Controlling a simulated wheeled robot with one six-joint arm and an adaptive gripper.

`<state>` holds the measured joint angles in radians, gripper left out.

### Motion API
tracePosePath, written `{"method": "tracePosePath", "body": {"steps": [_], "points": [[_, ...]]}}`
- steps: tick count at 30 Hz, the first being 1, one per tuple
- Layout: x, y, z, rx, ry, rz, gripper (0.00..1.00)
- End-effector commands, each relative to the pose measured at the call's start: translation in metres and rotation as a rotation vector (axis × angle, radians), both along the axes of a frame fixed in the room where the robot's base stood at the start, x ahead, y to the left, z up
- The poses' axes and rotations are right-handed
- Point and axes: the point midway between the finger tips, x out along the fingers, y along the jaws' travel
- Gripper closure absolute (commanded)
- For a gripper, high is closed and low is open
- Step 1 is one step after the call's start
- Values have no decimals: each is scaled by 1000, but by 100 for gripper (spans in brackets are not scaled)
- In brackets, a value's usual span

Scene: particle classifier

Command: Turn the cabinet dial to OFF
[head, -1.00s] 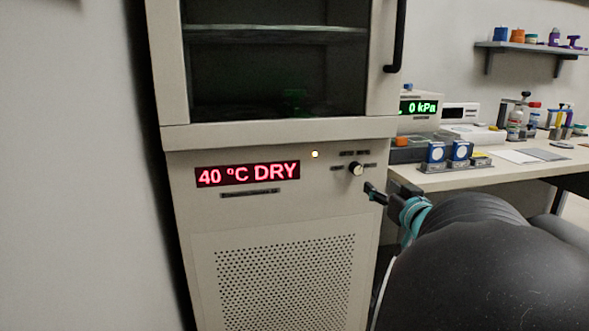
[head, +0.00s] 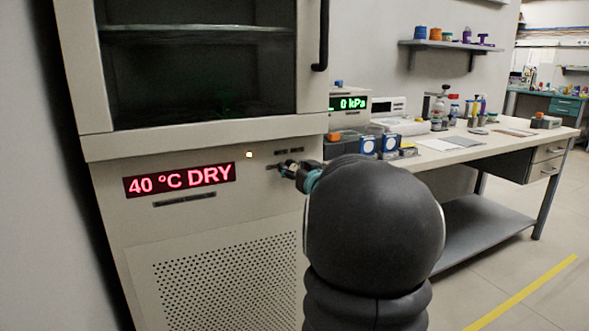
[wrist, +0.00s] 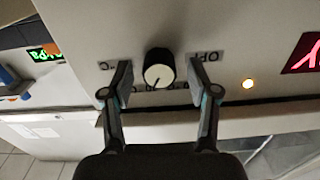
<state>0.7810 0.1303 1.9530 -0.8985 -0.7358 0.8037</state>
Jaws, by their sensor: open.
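The cabinet dial (wrist: 158,66) is a round black knob with a pale face and a thin dark mark. In the wrist view it stands out from the beige panel, with an OFF label (wrist: 207,57) to its right and a °C label to its left. A further label below is partly hidden. My gripper (wrist: 159,82) is open, with one finger on each side of the dial and a visible gap to both. In the head view my gripper (head: 287,169) is at the panel and hides the dial. The cabinet display (head: 180,180) reads 40 °C DRY in red.
A lit yellow-white lamp (head: 249,155) is on the panel near the dial. The cabinet's black door handle (head: 321,38) hangs above. A workbench (head: 470,150) with a 0 kPa instrument (head: 349,104) and small items stands close on the right. Open floor lies beyond it.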

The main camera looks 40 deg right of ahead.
Motion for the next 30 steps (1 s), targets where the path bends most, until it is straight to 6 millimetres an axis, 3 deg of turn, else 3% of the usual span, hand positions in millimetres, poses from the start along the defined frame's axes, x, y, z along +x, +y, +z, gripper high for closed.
{"method": "tracePosePath", "body": {"steps": [5,12,22,30], "points": [[0,0,0,0,0,0,43],[0,0,0,0,0,0,100],[0,0,-1,-35,8,1,100],[0,1,-3,-187,45,1,100]]}}
